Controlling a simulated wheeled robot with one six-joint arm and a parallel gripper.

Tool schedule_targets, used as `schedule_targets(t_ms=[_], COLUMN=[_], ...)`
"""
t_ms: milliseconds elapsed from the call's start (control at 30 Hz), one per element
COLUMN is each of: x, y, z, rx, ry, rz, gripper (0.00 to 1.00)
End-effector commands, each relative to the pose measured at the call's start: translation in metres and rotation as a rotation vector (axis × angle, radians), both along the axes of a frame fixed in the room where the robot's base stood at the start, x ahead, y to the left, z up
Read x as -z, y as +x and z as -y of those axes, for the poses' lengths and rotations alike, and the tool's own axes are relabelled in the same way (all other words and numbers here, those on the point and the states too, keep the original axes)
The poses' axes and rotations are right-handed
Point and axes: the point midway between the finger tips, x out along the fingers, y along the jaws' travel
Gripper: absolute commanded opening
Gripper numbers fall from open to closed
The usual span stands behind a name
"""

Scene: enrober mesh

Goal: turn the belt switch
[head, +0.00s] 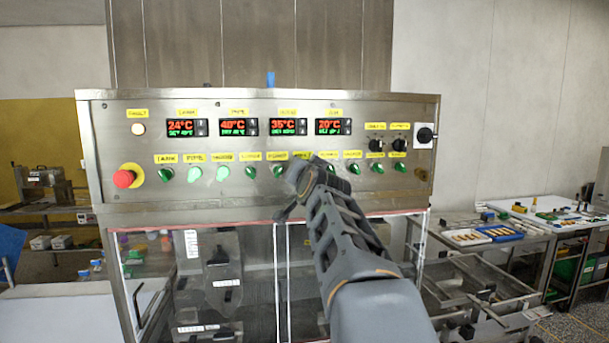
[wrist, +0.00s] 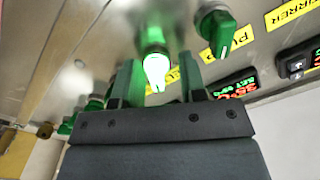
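The steel control panel (head: 250,100) carries a row of green rotary switches under yellow labels. I cannot read which label says belt; the switch behind my gripper is hidden in the head view. My gripper (head: 298,172) is in front of the row, right of its middle. In the wrist view my gripper (wrist: 159,62) is open, with one finger on each side of a brightly lit green switch (wrist: 156,72). I cannot tell whether the fingers touch it. An unlit green switch (wrist: 217,32) sits to its right, by a label beginning "PU".
A red emergency button (head: 124,178) is at the panel's left. Dark knobs (head: 399,145) and a black rotary switch (head: 425,135) are at its right. Several temperature displays (head: 233,127) sit above the row. A table with trays (head: 468,238) stands at the right.

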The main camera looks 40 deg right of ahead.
Motion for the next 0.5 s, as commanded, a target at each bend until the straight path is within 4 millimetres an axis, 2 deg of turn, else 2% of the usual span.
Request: schedule_targets(t_ms=[267, 500], x=[0.0003, 0.0003], y=[-0.0022, -0.0021], z=[0.0059, 0.0056], rx=[0.011, 0.011], ry=[0.000, 0.000], rz=[-0.001, -0.001], gripper=[0.38, 0.17])
